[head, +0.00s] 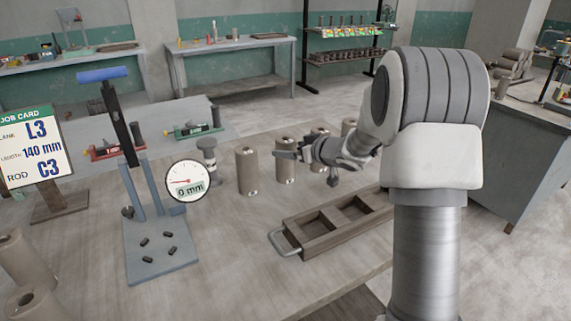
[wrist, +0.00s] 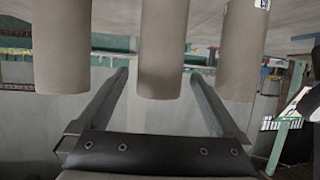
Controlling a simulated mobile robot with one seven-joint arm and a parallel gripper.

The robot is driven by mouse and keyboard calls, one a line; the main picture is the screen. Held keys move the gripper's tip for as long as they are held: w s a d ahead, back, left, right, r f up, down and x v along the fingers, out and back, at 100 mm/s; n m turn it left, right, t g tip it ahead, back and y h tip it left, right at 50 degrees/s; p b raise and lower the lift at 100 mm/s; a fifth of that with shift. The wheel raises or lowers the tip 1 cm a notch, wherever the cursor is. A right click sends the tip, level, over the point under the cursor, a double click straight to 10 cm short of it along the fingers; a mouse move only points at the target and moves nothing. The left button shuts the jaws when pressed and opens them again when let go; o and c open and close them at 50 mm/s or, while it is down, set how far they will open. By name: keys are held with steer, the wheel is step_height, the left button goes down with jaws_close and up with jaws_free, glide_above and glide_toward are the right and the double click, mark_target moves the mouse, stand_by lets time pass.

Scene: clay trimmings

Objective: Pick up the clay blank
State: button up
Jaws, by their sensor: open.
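Several tan cylindrical clay blanks stand upright in a row on the table, among them a left one (head: 246,172) and one beside it (head: 285,172). Others are partly behind my arm. My gripper (head: 288,154) is open at the row, its fingers pointing left near the upper part of the second blank. The wrist view looks upside down. In it, a middle blank (wrist: 162,50) lines up with the gap between my open fingers (wrist: 158,76), with one blank (wrist: 62,45) to the left and another (wrist: 243,50) to the right. I cannot tell whether the fingers straddle the middle blank.
A wooden tray (head: 292,238) with a metal handle lies in front of the row. A blue press stand (head: 160,258) and a dial reading 0 mm (head: 188,181) stand left. A job card (head: 32,150) shows L3, 140 mm, C3. More blanks (head: 22,258) are at lower left.

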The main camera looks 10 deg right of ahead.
steer(key=shift+b+x, duration=0.9)
steer(key=shift+x, duration=2.3)
jaws_close()
steer(key=shift+r, duration=0.1)
